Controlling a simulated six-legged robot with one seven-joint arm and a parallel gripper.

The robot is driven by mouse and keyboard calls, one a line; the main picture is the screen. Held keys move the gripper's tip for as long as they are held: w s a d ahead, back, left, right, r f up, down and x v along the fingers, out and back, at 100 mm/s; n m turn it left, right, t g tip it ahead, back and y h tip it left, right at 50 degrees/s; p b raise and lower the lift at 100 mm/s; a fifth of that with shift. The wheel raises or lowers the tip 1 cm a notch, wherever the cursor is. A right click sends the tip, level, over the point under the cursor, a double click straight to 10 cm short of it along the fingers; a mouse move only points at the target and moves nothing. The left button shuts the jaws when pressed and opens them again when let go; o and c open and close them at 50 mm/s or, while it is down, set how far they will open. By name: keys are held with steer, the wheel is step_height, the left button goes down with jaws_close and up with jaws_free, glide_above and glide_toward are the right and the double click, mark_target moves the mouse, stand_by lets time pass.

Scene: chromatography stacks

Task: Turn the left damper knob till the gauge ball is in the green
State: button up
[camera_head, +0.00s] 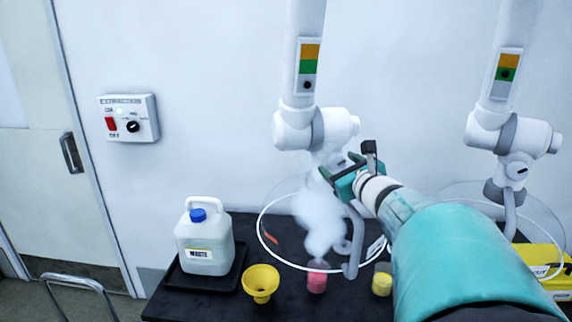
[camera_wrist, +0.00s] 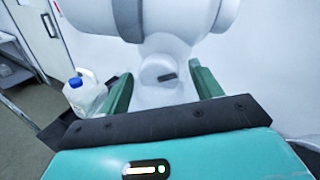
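A right extraction arm has its own gauge (camera_head: 506,74), ball in the green. Vapour (camera_head: 322,222) rises under the left clear hood (camera_head: 263,235). A waste jug (camera_head: 205,243), yellow funnel (camera_head: 261,280) and pink-filled jar (camera_head: 317,279) stand on the black bench. An extraction switch box (camera_head: 128,118) is on the wall.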

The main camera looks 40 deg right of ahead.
steer(key=v, duration=1.3)
steer(key=shift+s, duration=0.35)
steer(key=shift+a, duration=0.15)
